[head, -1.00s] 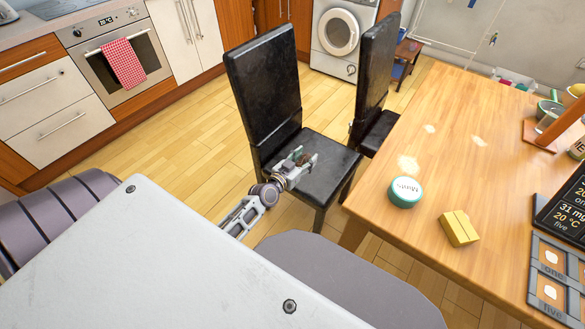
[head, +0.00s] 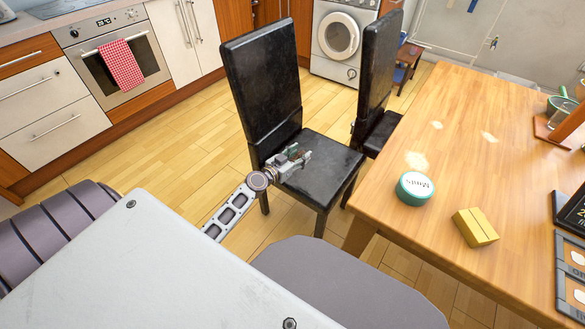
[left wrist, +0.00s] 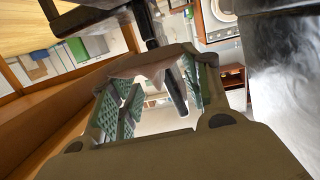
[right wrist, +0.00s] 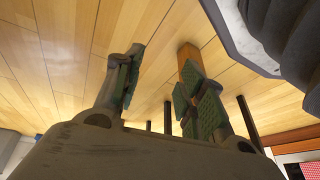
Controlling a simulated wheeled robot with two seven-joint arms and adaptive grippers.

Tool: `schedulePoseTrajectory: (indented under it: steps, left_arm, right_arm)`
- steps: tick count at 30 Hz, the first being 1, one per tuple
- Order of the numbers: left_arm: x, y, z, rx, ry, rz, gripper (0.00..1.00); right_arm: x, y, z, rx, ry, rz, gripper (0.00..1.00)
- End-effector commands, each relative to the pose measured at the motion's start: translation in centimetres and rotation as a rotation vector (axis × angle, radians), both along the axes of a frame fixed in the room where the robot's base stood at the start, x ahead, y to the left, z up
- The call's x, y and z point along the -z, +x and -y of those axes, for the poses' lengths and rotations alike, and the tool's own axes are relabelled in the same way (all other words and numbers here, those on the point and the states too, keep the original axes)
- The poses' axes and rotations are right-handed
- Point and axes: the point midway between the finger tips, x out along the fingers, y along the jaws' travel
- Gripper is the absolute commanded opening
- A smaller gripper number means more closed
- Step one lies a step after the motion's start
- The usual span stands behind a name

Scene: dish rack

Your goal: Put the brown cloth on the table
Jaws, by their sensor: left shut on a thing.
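My left gripper (head: 300,160) is over the seat of the near black chair in the head view. In the left wrist view, its green-padded fingers (left wrist: 160,92) are shut on the brown cloth (left wrist: 148,66), which hangs as a thin pinkish-brown fold between them. The cloth is too small or hidden to make out in the head view.
The near black chair (head: 262,80) and a second black chair (head: 375,70) stand left of the table. On the table are a teal round tin (head: 415,188), a yellow block (head: 475,227) and items at the right edge. The table's middle is bare.

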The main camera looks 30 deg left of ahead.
Motion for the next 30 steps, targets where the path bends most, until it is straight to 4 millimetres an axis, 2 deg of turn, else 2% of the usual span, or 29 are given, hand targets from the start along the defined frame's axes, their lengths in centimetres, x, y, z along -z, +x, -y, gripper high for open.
schedulePoseTrajectory:
  steps: [13, 30]
  left_arm:
    - [2.3, 2.2, -2.8, 0.042, -0.001, 0.002, 0.29]
    - [3.3, 4.4, -6.1, 0.098, 0.001, 0.001, 0.29]
  right_arm:
    - [-3.6, 1.6, -2.3, -0.006, 0.062, 0.051, 0.40]
    - [-9.1, 2.3, -4.3, -0.021, 0.134, 0.112, 0.40]
